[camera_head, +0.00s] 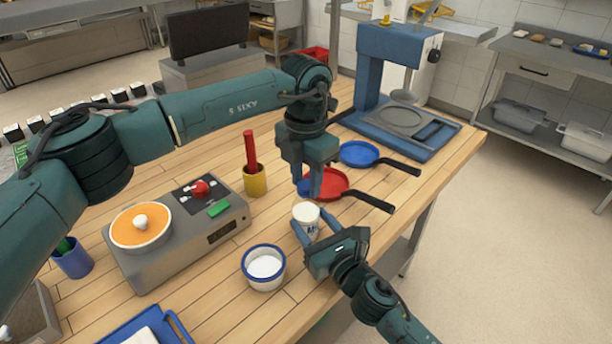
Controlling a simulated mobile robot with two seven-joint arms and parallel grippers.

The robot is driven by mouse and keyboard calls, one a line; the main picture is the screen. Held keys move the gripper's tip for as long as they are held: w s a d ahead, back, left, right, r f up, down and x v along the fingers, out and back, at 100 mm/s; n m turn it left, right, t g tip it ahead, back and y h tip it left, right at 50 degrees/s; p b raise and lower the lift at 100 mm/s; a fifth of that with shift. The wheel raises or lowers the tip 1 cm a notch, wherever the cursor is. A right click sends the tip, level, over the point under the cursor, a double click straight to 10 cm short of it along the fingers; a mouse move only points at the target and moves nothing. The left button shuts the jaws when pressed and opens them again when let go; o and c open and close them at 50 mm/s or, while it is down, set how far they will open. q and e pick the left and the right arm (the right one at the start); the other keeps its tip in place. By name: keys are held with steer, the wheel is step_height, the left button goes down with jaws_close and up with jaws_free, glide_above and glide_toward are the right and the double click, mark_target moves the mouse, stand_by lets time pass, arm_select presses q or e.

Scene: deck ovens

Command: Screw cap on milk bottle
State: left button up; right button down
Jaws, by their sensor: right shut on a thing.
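The milk bottle (306,219) is white with dark lettering on its side and stands upright near the front edge of the wooden table. My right gripper (312,228) comes from the front right and is shut on the bottle, one finger on each side. My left gripper (312,188) points down just above and behind the bottle. Its fingers are seen nearly edge-on, so I cannot tell whether they are open or shut. The bottle's top looks pale and round. I cannot make out a separate cap, on the bottle or in the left fingers.
A red pan (328,180) and a blue pan (358,153) lie close behind the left gripper. A blue-rimmed white bowl (264,268) stands left of the bottle. A yellow cup (255,182), a grey scale-like device (190,250) and a blue press (372,75) stand around.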

arm_select(q)
steer(key=c, duration=0.6)
steer(key=o, duration=1.1)
step_height(320, 180, up, 12)
steer(key=shift+r, duration=0.1)
arm_select(e)
steer(key=c, duration=0.5)
jaws_free()
